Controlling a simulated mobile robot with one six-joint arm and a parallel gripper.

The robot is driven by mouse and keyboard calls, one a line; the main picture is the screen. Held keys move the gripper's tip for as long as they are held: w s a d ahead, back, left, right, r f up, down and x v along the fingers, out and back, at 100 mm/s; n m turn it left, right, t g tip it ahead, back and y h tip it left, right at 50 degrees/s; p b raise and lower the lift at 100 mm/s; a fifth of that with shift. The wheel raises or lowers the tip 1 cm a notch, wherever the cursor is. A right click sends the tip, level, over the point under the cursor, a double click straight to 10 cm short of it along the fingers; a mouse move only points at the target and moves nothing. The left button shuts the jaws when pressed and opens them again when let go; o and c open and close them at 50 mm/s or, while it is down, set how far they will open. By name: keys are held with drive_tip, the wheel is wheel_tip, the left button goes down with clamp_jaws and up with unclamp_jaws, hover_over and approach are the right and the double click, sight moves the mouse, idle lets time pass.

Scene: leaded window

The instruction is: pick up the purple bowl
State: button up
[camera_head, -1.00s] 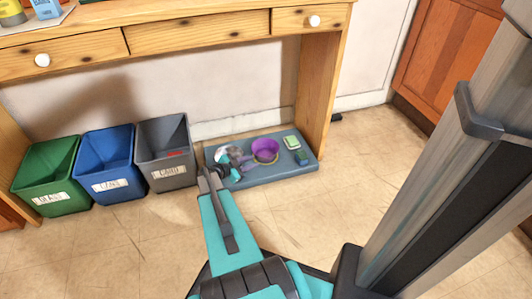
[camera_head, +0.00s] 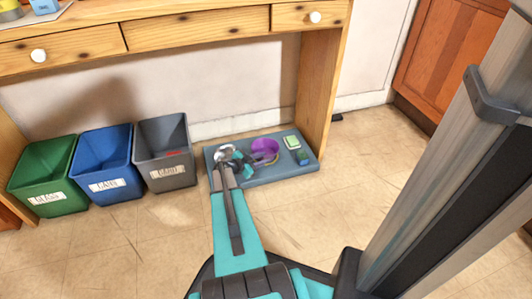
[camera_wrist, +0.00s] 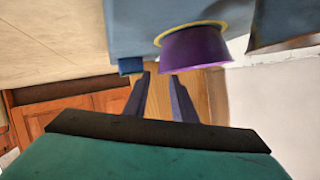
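In the wrist view the bowl (camera_wrist: 195,47) is just beyond my fingertips, right of centre. My gripper (camera_wrist: 160,74) has its two fingers apart with nothing between them. In the head view my gripper (camera_head: 250,160) is small, beside the bowl's left side. My arm partly hides the mat's left part. I cannot tell whether a finger touches the bowl.
A whitish-grey round thing (camera_head: 224,152) is at the mat's left, partly hidden. Green, blue and grey bins (camera_head: 165,155) stand left. The desk leg (camera_head: 318,90) rises behind.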

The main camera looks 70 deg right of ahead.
drive_tip(key=shift+d, duration=0.1)
drive_tip(key=b+x, duration=0.1)
drive_tip(key=x, duration=0.3)
drive_tip(key=shift+s+d+f+b, duration=0.1)
drive_tip(key=shift+d+f+b, duration=0.1)
drive_tip(key=shift+f+b, duration=0.1)
drive_tip(key=shift+s+d, duration=0.2)
drive_tip(key=shift+d, duration=0.15)
clamp_jaws()
